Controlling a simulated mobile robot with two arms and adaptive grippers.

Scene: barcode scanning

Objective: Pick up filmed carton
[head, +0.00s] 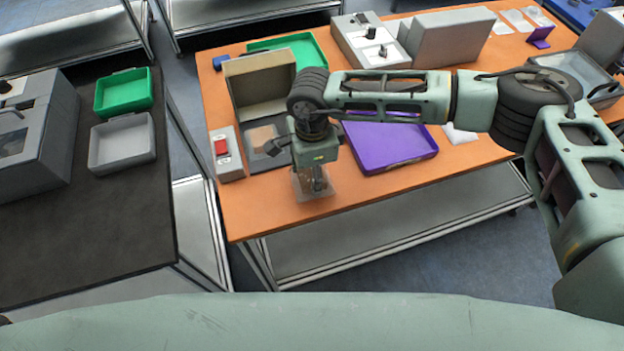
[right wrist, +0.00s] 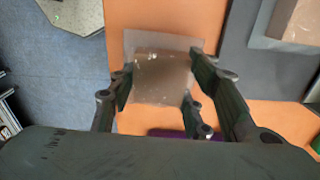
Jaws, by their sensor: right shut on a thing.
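The filmed carton (right wrist: 160,78) is a small brown box in clear film. In the right wrist view it sits between the fingers of my right gripper (right wrist: 160,98), which is shut on it. In the head view the right gripper (head: 314,185) points down over the front left of the orange table, with the filmed carton (head: 301,184) partly hidden by the fingers. I cannot tell whether the carton touches the table. My left gripper is not in view.
On the orange table (head: 245,222) are a purple tray (head: 420,160), an open cardboard-coloured box (head: 262,85), a box with a red button (head: 222,148), another brown carton (head: 264,138) and a grey machine (head: 450,42). A black table with green (head: 123,90) and grey trays (head: 122,145) stands left.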

